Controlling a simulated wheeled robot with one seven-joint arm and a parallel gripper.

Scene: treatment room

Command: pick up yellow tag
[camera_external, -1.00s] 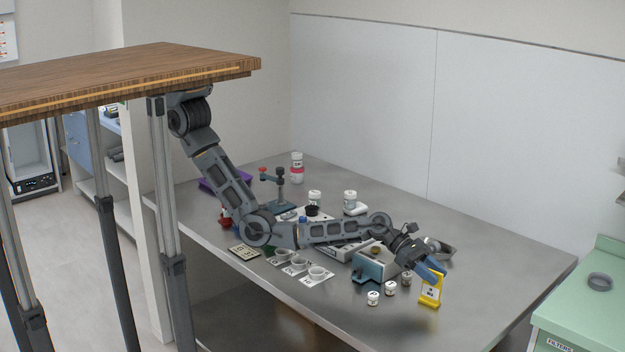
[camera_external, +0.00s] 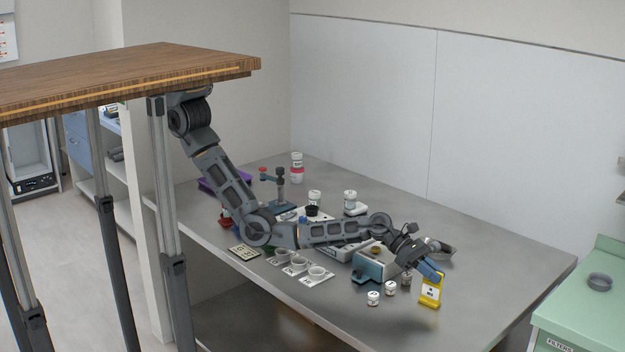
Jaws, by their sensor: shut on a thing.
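The yellow tag (camera_external: 430,293) has a white label with dark print. It stands upright near the front right of the steel table (camera_external: 480,270). My gripper (camera_external: 432,275) is at the tag's top edge, shut on it from above. The fingers hide part of the tag's upper edge. I cannot tell whether the tag's bottom touches the table.
Small white jars (camera_external: 373,298) stand close to the left of the tag. A blue-grey box (camera_external: 372,267) and a metal tray (camera_external: 441,252) are behind it. Cups on white cards (camera_external: 317,275) lie further left. The table right of the tag is clear.

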